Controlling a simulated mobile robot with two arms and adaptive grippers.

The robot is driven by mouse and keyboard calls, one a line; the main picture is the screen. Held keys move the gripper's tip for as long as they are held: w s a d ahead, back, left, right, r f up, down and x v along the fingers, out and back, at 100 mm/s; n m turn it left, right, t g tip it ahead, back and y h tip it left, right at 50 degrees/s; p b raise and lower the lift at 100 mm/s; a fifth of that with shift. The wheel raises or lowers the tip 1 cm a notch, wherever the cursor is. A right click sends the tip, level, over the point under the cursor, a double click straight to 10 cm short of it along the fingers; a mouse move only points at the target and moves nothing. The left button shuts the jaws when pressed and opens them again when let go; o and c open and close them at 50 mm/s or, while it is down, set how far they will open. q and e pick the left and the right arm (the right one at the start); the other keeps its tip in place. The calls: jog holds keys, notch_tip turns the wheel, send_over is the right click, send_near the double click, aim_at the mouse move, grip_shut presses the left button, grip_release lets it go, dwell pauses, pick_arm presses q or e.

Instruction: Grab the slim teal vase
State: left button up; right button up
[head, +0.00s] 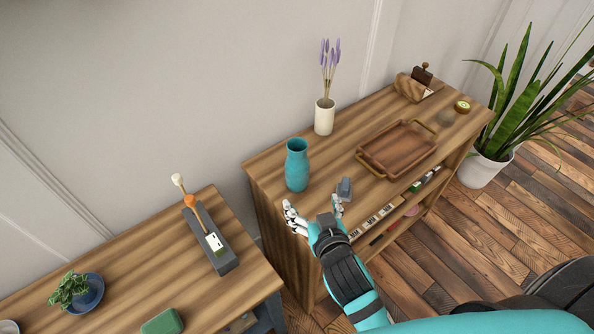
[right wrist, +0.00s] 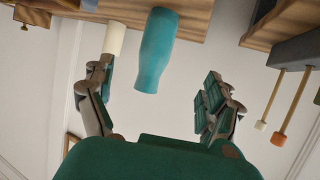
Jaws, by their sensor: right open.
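The slim teal vase (head: 297,165) stands upright near the left end of the wooden cabinet top. My right gripper (head: 314,211) is open at the cabinet's front left edge, in front of the vase and apart from it. In the right wrist view the vase (right wrist: 156,52) shows upside down, ahead of the spread fingers (right wrist: 160,98), with nothing between the fingers. My left gripper is not in view.
A white vase with lavender (head: 325,117) stands behind the teal vase. A wooden tray (head: 365,151) lies to the right. A small grey object (head: 344,188) sits close to my right fingers. A lower table (head: 130,275) stands left.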

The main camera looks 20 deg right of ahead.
aim_at(298, 178)
jog(key=p+x, duration=0.1)
jog(key=x, duration=1)
jog(key=shift+w+f, duration=0.25)
jog(key=shift+w, duration=0.05)
jog(key=shift+d+p+x, duration=0.2)
jog(key=shift+p+x, duration=0.2)
jog(key=shift+x, duration=2.3)
jog(key=shift+f, duration=0.1)
jog(key=shift+s, duration=0.1)
jog(key=shift+c, duration=0.4)
jog(key=c, duration=1.3)
jog(key=shift+c, duration=0.4)
